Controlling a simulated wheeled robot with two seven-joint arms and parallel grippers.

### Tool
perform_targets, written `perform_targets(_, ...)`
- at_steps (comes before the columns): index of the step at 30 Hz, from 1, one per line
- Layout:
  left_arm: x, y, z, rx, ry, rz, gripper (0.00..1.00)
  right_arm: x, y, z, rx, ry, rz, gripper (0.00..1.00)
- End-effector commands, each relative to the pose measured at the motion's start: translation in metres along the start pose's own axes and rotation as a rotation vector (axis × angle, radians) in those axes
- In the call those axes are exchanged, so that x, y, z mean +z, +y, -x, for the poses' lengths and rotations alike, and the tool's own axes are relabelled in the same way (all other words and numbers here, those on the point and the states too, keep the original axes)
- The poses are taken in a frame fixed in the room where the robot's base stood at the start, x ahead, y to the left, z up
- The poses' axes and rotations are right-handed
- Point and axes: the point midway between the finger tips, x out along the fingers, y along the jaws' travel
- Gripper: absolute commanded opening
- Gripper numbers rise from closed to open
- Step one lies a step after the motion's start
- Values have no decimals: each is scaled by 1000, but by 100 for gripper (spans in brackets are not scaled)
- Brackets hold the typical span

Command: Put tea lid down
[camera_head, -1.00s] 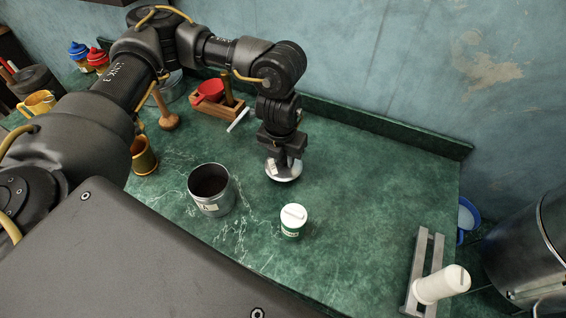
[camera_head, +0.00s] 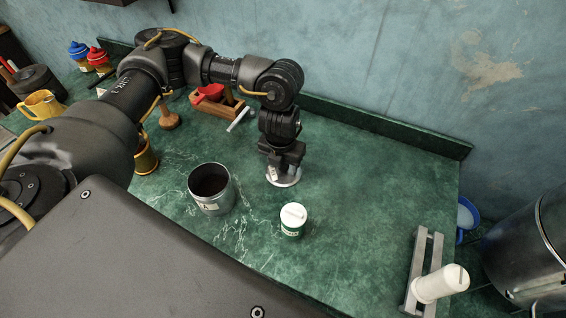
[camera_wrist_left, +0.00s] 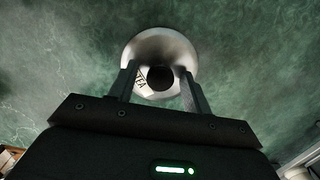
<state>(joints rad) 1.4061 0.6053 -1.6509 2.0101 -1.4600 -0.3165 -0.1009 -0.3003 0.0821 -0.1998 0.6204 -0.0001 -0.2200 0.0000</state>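The tea lid (camera_head: 285,180) is a round, silvery metal lid with a dark knob and a "TEA" label. It lies on the green counter, right of the open metal canister (camera_head: 211,189). In the left wrist view the lid (camera_wrist_left: 180,45) shows with its dark knob between my finger tips. My left gripper (camera_head: 281,170) is right above the lid, pointing down. Its fingers (camera_wrist_left: 160,78) stand apart, with a gap seen beside the knob. My right gripper is not in view.
A small white-lidded green jar (camera_head: 293,220) stands near the lid. A wooden box with a red scoop (camera_head: 210,92) and a wooden masher (camera_head: 169,118) are behind at left. A grey rack with a white cylinder (camera_head: 440,284) is at front right. The counter (camera_head: 380,170) right of the lid is clear.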

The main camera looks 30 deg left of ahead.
Motion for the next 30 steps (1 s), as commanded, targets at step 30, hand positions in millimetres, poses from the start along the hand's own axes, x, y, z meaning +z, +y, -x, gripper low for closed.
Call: perform_targets(30,1,0,121,0,-2,0,49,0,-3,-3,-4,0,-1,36)
